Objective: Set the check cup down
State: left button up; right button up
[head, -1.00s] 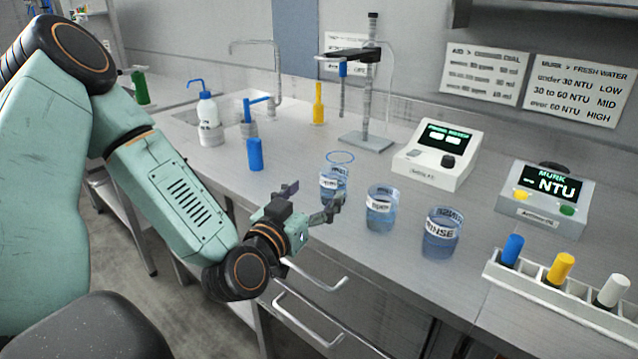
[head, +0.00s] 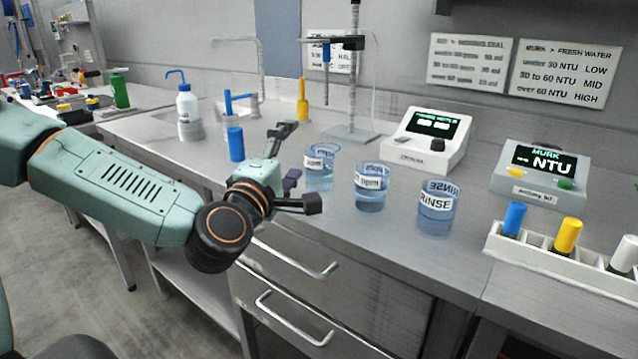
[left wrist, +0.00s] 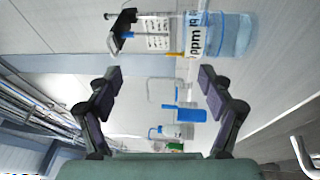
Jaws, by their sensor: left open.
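Three clear blue cups stand upright in a row on the steel bench. The left cup (head: 319,180) has a label too small to read, the middle cup (head: 370,197) has one partly readable as ppm, and the right cup (head: 437,220) reads RINSE. I cannot tell by label which is the check cup. My left gripper (head: 301,166) is open and empty, just left of the left cup, not around it. In the left wrist view its spread fingers (left wrist: 160,79) hold nothing, and a cup labelled ppm (left wrist: 231,36) stands beyond them at upper right. My right gripper is not in view.
A dial meter (head: 428,143) and a murk meter (head: 541,176) stand behind the cups. A white rack (head: 545,262) of capped vials is at right. A stand (head: 352,130), blue cylinder (head: 236,145) and wash bottle (head: 187,108) are further back. The bench front edge lies below the gripper.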

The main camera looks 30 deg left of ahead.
aim_at(313, 162)
pick_arm(q)
jog(key=n, duration=0.4)
jog(key=shift+d+f+n, duration=0.15)
jog(key=shift+f+n, duration=0.15)
jog(key=shift+f, duration=0.1)
jog(key=n, duration=0.4)
jog(key=shift+d+f+g+h+b, duration=0.25)
jog(key=shift+f+g+h+b, duration=0.05)
jog(key=shift+f+h, duration=0.1)
jog(key=n, duration=0.2)
jog(key=f+n, duration=0.1)
jog(key=n, duration=0.1)
jog(key=shift+w+d, duration=0.1)
jog(key=shift+d, duration=0.15)
jog(key=n, duration=0.3)
jog(key=n+h, duration=0.1)
jog(key=shift+d+f+g, duration=0.25)
jog(key=shift+g, duration=0.05)
jog(key=shift+w+a+f+n+b, duration=0.15)
jog(key=shift+w+n+b, duration=0.2)
jog(key=shift+w, duration=0.2)
jog(key=shift+w+a+b, duration=0.1)
jog(key=shift+w+b, duration=0.8)
jog(key=shift+w, duration=0.7)
jog(key=w, duration=0.1)
jog(key=w+b, duration=0.1)
jog(key=shift+w+a, duration=0.2)
jog(key=shift+w, duration=0.15)
jog(key=shift+w+a, duration=0.1)
jog(key=shift+w, duration=0.35)
